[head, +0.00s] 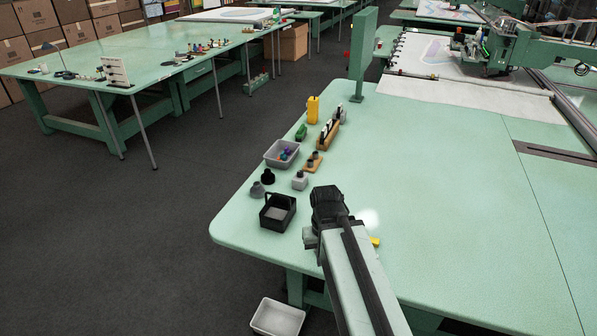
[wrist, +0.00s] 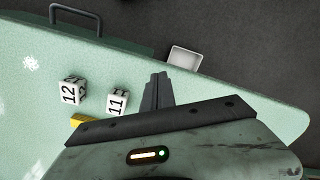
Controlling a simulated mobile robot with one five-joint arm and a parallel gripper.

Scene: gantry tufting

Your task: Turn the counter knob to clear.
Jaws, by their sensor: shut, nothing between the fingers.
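My gripper (wrist: 158,82) points down over the front left part of the green table (head: 460,200), its dark fingers together and empty. In the head view its black wrist end shows beside the black basket, and the fingertips are hidden. I cannot make out a counter knob for certain. A small pale box with a dark top (head: 300,180) stands behind the basket; it may be the counter, but it is too small to tell. In the wrist view two white blocks, marked 12 (wrist: 72,91) and 11 (wrist: 117,103), lie left of the fingers, apart from them.
A black basket (head: 277,211) stands near the table's left edge. Behind it are a grey tray (head: 281,153) of coloured balls and a yellow bottle (head: 313,109). A yellow piece (wrist: 88,121) lies near the blocks. A white bin (head: 277,317) is on the floor.

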